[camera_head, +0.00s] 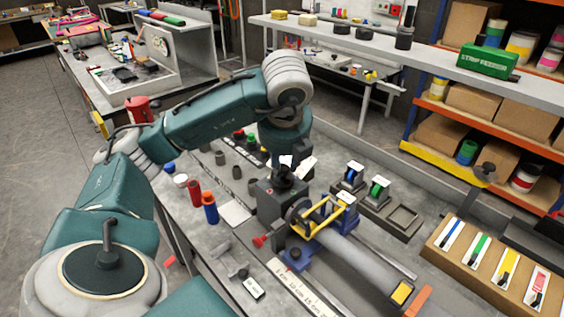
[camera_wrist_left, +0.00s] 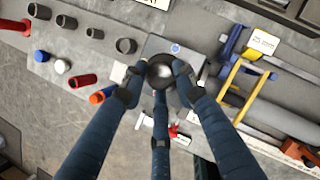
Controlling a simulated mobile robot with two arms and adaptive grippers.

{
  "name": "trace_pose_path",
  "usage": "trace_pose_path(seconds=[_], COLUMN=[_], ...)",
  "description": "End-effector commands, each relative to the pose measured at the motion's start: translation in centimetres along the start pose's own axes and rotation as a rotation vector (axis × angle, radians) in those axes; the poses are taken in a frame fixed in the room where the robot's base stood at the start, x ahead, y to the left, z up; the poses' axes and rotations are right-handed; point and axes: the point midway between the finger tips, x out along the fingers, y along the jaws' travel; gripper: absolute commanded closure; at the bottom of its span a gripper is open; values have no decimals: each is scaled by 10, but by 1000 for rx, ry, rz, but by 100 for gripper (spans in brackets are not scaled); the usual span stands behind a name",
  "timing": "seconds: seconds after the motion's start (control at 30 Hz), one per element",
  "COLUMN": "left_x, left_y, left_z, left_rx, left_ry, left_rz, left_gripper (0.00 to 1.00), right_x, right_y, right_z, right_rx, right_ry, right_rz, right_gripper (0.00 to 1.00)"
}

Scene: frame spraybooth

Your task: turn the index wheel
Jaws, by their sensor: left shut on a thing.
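A dark round wheel with a shiny grey centre, which I take for the index wheel (camera_wrist_left: 160,71), sits on a grey box (camera_wrist_left: 175,47) in the left wrist view. The box (camera_head: 268,205) stands on the bench in the head view, beside a fixture with a yellow frame (camera_head: 323,214) and a grey tube (camera_head: 362,262). My left gripper (camera_wrist_left: 157,86) reaches down from above, its blue fingers closed around the wheel's rim. In the head view the left gripper (camera_head: 284,172) is small and dark, and it mostly hides the wheel. My right gripper is not in view.
A dark tray (camera_head: 404,219) lies to the right. A cardboard panel with coloured-handled tools (camera_head: 452,258) is at the right. A ruler strip (camera_head: 300,287) lies in front.

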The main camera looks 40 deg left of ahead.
Motion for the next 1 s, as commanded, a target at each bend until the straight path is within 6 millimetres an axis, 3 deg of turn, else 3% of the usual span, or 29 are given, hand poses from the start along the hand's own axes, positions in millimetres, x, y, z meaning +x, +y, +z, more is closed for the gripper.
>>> trace_pose_path(seconds=[0.47,0.5,0.6,1.0], left_x=[-1,-1,0,-5], left_y=[0,0,0,-1], left_z=[1,1,1,1], left_rx=[-18,-18,-17,-15], left_ry=[-2,-2,-2,-3], left_rz=[5,5,5,4], left_gripper=[98,70,52,52], right_x=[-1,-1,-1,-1], right_y=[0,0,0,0], right_z=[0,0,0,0], right_rx=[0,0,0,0], right_ry=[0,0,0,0], right_rz=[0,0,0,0], right_gripper=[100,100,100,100])
